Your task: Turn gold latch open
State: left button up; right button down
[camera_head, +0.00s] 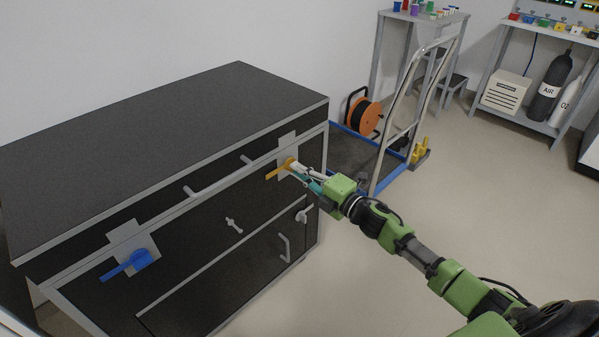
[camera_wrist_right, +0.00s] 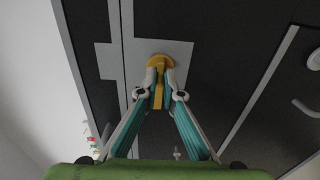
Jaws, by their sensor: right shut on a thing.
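The gold latch (camera_head: 279,171) is on a grey plate at the upper right of the black cabinet's front. In the head view its handle points left and slightly down from its round hub. In the right wrist view the gold latch (camera_wrist_right: 158,92) sits between the fingertips, its hub against the plate. My right gripper (camera_head: 296,168) reaches it from the right and is shut on it; the fingers also show in the right wrist view (camera_wrist_right: 159,88). Part of the hub is hidden by the fingers in the head view. My left gripper is not in view.
A blue latch (camera_head: 140,259) is on another plate at the cabinet's left. Grey handles stick out from the cabinet (camera_head: 165,92) front. A blue-edged cart (camera_head: 383,178) with an orange cable reel (camera_head: 366,118) stands behind on the right.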

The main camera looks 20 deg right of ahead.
jog(key=shift+f, duration=0.1)
dwell(0.3)
jog(key=c, duration=2.3)
grip_release()
jog(key=shift+o, duration=0.6)
jog(key=shift+s, duration=0.1)
jog(key=v, duration=1.2)
